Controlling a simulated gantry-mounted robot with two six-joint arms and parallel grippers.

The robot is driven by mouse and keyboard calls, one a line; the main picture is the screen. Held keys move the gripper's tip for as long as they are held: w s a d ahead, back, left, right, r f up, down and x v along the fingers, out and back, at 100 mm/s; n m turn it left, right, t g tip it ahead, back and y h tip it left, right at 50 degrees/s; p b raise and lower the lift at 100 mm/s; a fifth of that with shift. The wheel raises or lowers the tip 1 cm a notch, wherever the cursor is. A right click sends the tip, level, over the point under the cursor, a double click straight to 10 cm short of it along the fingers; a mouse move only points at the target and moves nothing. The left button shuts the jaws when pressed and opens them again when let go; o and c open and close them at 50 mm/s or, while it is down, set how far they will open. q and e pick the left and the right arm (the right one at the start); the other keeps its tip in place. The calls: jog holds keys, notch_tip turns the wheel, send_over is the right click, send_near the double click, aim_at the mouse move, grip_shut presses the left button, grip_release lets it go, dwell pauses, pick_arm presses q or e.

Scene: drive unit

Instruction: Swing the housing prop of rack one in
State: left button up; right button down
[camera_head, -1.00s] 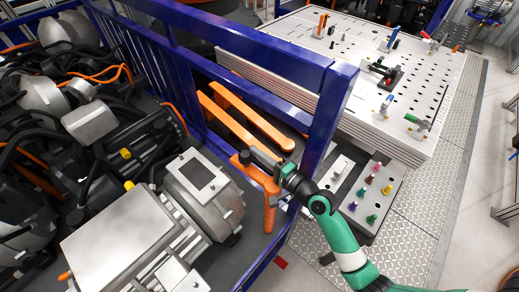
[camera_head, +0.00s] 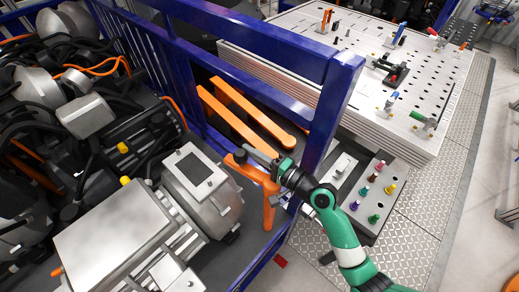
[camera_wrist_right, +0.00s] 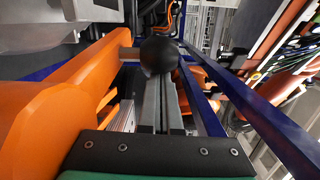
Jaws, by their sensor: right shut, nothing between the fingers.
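The orange housing prop (camera_head: 254,173) of the blue rack stands at the rack's right end, beside the grey motor housing (camera_head: 213,208). Its arm runs along the left of the right wrist view (camera_wrist_right: 62,98). A black ball knob (camera_wrist_right: 159,55) sits at the prop's far end there. My right gripper (camera_head: 256,156) is shut and empty, close over the prop's top. In the right wrist view its grey fingers (camera_wrist_right: 161,105) point at the knob, which covers their tips. I cannot tell whether they touch it. My left gripper is not in view.
The rack's blue upright (camera_head: 331,112) stands close to the right of my gripper. Two long orange bars (camera_head: 243,115) lie behind it. A grey tray with coloured pegs (camera_head: 376,192) and a perforated table (camera_head: 420,60) are to the right. Motors and cables fill the left.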

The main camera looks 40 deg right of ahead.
aim_at(246, 160)
jog(key=shift+a+r+p, duration=0.1)
jog(key=shift+a+p, duration=0.25)
jog(key=shift+a, duration=0.25)
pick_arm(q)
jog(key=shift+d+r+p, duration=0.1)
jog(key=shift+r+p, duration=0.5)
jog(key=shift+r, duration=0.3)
pick_arm(e)
jog(key=shift+s+a, duration=0.1)
jog(key=shift+a, duration=0.8)
jog(key=shift+w+d+f, duration=0.15)
jog(key=shift+w+f, duration=0.05)
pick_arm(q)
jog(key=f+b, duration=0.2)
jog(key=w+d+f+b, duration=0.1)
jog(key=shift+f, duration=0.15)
pick_arm(e)
jog(key=s+d, duration=0.6)
jog(key=d, duration=0.1)
jog(key=shift+s, duration=0.15)
